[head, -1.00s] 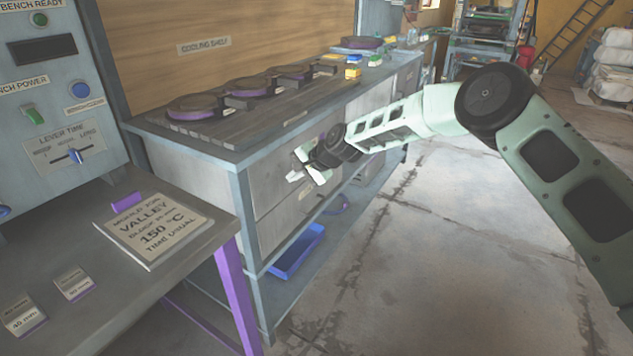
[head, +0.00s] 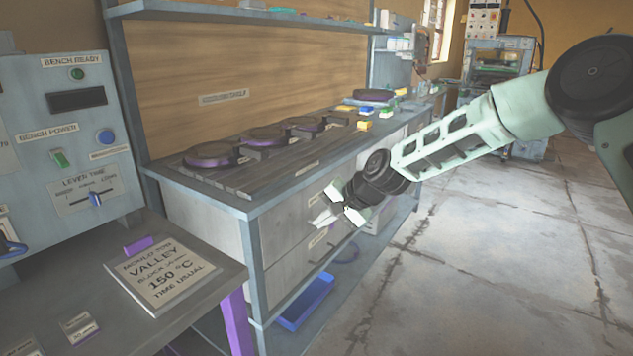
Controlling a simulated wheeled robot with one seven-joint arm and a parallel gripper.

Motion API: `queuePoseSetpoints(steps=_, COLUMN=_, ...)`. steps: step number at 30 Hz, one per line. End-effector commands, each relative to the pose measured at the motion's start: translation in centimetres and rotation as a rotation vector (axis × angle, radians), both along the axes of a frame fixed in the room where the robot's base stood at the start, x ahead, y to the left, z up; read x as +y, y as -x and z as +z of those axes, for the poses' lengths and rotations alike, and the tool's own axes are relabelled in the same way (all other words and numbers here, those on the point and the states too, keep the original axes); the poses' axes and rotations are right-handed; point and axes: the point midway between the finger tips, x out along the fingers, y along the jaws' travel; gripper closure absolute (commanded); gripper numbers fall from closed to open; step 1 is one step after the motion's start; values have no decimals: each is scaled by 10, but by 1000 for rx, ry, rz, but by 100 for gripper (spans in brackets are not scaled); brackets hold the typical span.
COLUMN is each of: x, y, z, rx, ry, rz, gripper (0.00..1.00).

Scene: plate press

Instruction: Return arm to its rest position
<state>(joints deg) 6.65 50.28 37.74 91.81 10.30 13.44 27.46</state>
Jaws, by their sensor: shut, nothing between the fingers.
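My gripper (head: 332,212) is at the end of my pale green arm, in the middle of the head view. It hangs in front of the drawers of the cooling shelf bench and holds nothing. Its fingers are small in the picture and partly seen against the grey drawer fronts. The arm comes in from the right edge, over the open floor, and slants down to the left. I cannot tell whether the gripper touches the drawer fronts.
The bench top (head: 240,204) carries several dark round moulds. A control panel (head: 60,140) and a table with a sign card (head: 163,275) stand at left. A blue tray (head: 306,302) lies on the lower shelf. The floor (head: 480,260) at right is clear.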

Motion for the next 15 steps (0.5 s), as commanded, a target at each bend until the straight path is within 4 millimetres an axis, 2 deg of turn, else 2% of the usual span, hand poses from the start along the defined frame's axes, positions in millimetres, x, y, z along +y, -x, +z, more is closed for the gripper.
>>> queuePoseSetpoints(steps=1, x=13, y=30, z=11, rx=-14, ry=52, rz=85, gripper=100)
queuePoseSetpoints(steps=3, x=23, y=73, z=21, rx=-26, ry=131, rz=205, gripper=100)
queuePoseSetpoints(steps=5, x=26, y=111, z=29, rx=-36, ry=200, rz=304, gripper=100)
queuePoseSetpoints(steps=6, x=26, y=136, z=33, rx=-41, ry=245, rz=368, gripper=100)
queuePoseSetpoints(steps=11, x=9, y=230, z=48, rx=-59, ry=415, rz=602, gripper=100)
queuePoseSetpoints(steps=12, x=0, y=253, z=50, rx=-61, ry=456, rz=655, gripper=100)
queuePoseSetpoints(steps=15, x=-22, y=303, z=56, rx=-64, ry=543, rz=770, gripper=100)
